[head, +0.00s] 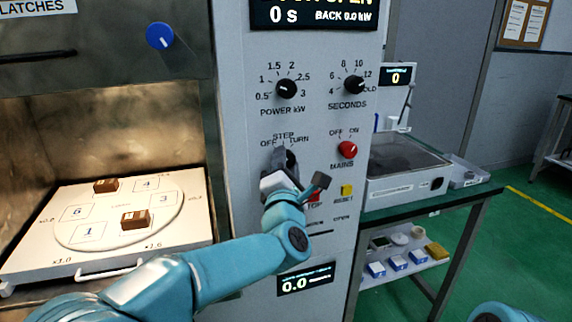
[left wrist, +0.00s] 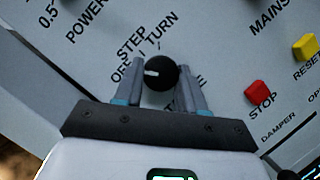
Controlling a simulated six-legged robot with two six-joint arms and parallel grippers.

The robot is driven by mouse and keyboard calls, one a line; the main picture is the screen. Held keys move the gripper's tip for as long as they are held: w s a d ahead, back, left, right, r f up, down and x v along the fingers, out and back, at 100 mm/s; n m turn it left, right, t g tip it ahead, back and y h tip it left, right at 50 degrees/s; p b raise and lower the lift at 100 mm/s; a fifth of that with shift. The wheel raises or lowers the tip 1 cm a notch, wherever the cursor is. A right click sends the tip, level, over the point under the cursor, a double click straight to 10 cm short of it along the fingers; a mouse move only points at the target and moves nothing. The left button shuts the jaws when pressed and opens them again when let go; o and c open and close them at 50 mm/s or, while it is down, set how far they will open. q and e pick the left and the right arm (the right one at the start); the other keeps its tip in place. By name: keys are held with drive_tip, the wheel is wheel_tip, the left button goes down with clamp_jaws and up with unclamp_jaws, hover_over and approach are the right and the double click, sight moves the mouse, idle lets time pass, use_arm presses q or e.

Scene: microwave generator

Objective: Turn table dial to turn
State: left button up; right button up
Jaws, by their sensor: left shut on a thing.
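The table dial is a round black knob with a white pointer mark; it shows in the left wrist view (left wrist: 162,72) between the two fingers of my left gripper (left wrist: 158,88). The fingers are shut on its sides. Its white mark points left in that view, toward the OFF and STEP labels and away from TURN. In the head view my left gripper (head: 280,170) is at the panel under the OFF, STEP and TURN labels and largely hides the dial. My right gripper is out of view.
The grey panel (head: 250,110) also carries the power knob (head: 286,88), seconds knob (head: 354,84), red mains knob (head: 347,149) and yellow reset button (head: 347,189). The red stop button (left wrist: 259,92) is right of my fingers. At left, a turntable (head: 75,235) holds two brown blocks.

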use_arm(q)
drive_tip(key=shift+r+m+g+y+p, duration=0.2)
drive_tip(key=shift+m+g+p, duration=0.75)
drive_tip(key=shift+m+p, duration=2.2)
drive_tip(key=shift+r+m+g+y+p, duration=0.15)
drive_tip(key=shift+m+g+p, duration=1.25)
drive_tip(key=shift+p, duration=3)
drive_tip(key=shift+r+m+g+y+p, duration=0.2)
drive_tip(key=shift+m+g+p, duration=0.35)
drive_tip(key=shift+m+p, duration=2.8)
drive_tip(key=shift+n+p, duration=0.45)
drive_tip(key=shift+n, duration=0.05)
drive_tip(key=o, duration=1.1)
